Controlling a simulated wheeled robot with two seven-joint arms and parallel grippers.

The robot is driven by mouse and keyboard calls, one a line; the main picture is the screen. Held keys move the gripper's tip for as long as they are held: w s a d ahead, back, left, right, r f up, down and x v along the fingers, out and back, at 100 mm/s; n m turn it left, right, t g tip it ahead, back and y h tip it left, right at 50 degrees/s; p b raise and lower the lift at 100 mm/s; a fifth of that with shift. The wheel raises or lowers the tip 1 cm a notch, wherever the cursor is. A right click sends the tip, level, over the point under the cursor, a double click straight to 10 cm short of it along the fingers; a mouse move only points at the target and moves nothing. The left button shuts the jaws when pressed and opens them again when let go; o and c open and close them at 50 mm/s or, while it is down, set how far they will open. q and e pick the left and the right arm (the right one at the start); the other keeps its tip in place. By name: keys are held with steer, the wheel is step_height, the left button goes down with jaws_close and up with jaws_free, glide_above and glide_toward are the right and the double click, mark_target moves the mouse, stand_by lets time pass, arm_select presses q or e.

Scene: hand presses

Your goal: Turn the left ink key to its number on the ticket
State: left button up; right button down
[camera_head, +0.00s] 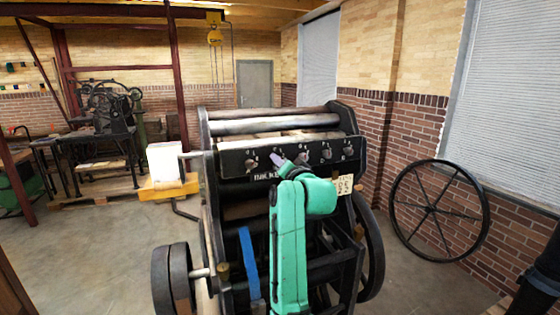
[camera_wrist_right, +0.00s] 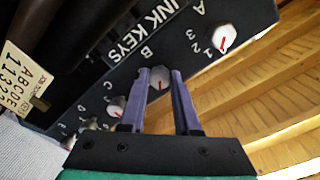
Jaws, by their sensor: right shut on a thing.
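A row of round ink keys sits on the black panel (camera_head: 280,158) of the press. In the right wrist view, key A (camera_wrist_right: 224,38) is white with a red pointer that seems turned towards the 1. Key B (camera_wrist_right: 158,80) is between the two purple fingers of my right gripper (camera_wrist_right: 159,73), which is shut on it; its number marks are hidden. Key C (camera_wrist_right: 116,106) is beside it. The leftmost key (camera_head: 251,163) stands free of the gripper. The ticket (camera_wrist_right: 20,80) shows A to E over 1, 1, 3, 2 and an unclear last digit.
The ticket also hangs right of my green right arm in the head view (camera_head: 343,185). A white block on a yellow stand (camera_head: 168,187) is at the press's left. A large spoked wheel (camera_head: 440,210) leans on the brick wall.

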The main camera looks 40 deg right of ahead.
steer(key=shift+m, duration=0.5)
steer(key=c, duration=0.6)
jaws_free()
steer(key=shift+c, duration=0.2)
steer(key=b+v, duration=0.5)
steer(key=v, duration=0.9)
steer(key=shift+s, duration=0.25)
